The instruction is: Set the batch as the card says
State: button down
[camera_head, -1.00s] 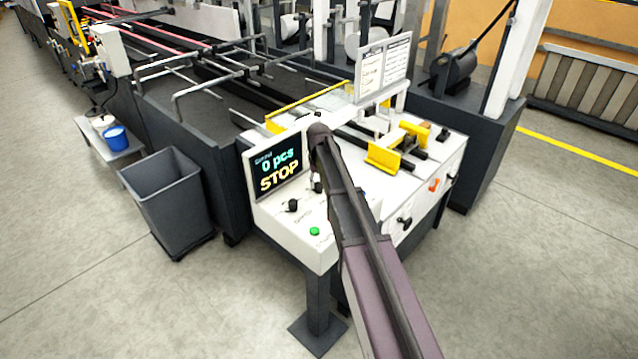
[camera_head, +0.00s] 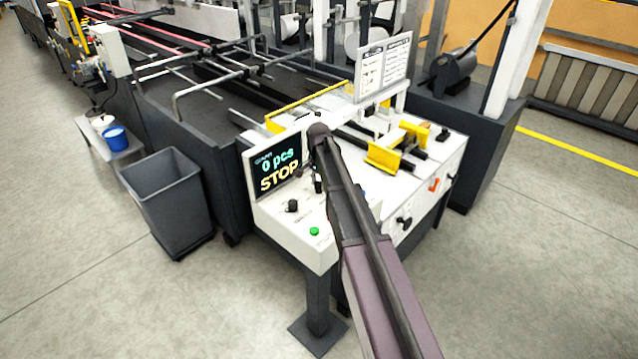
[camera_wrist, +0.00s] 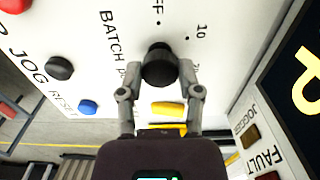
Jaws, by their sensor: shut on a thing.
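My gripper (camera_wrist: 160,92) is shut on a black knob in the wrist view, one finger on each side.
A green button (camera_head: 314,231) and another black knob (camera_head: 292,206) are on the panel. A grey bin (camera_head: 168,205) stands left of the machine.

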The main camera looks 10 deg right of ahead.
jog(key=m, duration=0.4)
jog(key=shift+s+m, duration=0.15)
jog(key=shift+m, duration=0.25)
jog(key=m, duration=0.4)
jog(key=shift+m, duration=0.3)
jog(key=shift+c, duration=1.3)
grip_release()
jog(key=shift+n, duration=0.5)
